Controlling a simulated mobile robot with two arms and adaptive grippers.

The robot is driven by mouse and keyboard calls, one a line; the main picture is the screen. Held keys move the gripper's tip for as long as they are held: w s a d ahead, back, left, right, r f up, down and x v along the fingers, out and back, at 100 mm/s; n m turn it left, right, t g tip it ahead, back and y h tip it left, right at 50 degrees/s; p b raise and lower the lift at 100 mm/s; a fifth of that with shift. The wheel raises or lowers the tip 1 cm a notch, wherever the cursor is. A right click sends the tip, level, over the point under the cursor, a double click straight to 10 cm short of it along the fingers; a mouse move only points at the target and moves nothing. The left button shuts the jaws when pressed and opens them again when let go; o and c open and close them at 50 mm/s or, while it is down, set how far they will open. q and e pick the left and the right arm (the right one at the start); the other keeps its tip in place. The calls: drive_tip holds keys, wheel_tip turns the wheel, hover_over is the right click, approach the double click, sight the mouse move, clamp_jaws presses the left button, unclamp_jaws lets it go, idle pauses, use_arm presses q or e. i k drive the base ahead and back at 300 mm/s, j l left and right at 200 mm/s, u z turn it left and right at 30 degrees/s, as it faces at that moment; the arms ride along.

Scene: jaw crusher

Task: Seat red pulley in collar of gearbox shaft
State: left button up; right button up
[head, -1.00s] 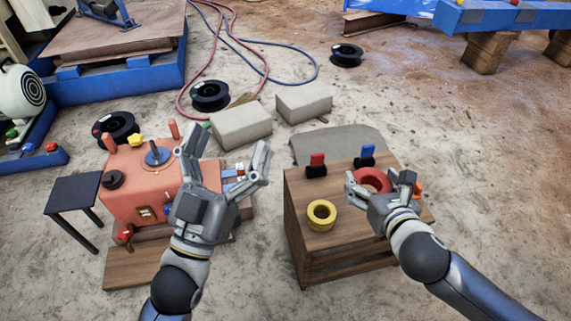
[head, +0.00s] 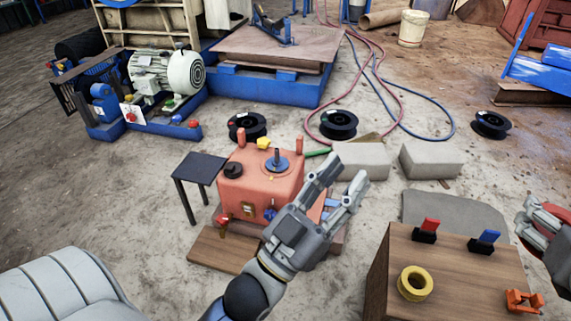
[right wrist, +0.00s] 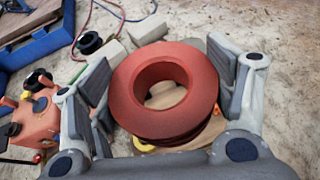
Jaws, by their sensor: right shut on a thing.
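The red pulley (right wrist: 128,85) is held between the fingers of my right gripper (right wrist: 165,75), with its open bore facing the wrist camera. In the head view my right gripper (head: 540,228) is at the right edge beside the wooden crate, partly cut off, with a red rim of the pulley (head: 556,211) showing. The orange-red gearbox (head: 246,190) stands left of centre. Its upright dark shaft (head: 277,154) rises from a blue collar (head: 284,166) on top. My left gripper (head: 343,180) is open and empty, in front of the gearbox's right side and partly hiding it.
A wooden crate (head: 385,285) at right carries a yellow ring (head: 402,285), red and blue clips and an orange part (head: 523,302). A small dark table (head: 199,167) stands left of the gearbox. Grey blocks (head: 362,162), black spools and hoses lie behind on the floor.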

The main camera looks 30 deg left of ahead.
sight(277, 163)
drive_tip(key=k+u, duration=0.15)
drive_tip(key=u, duration=0.9)
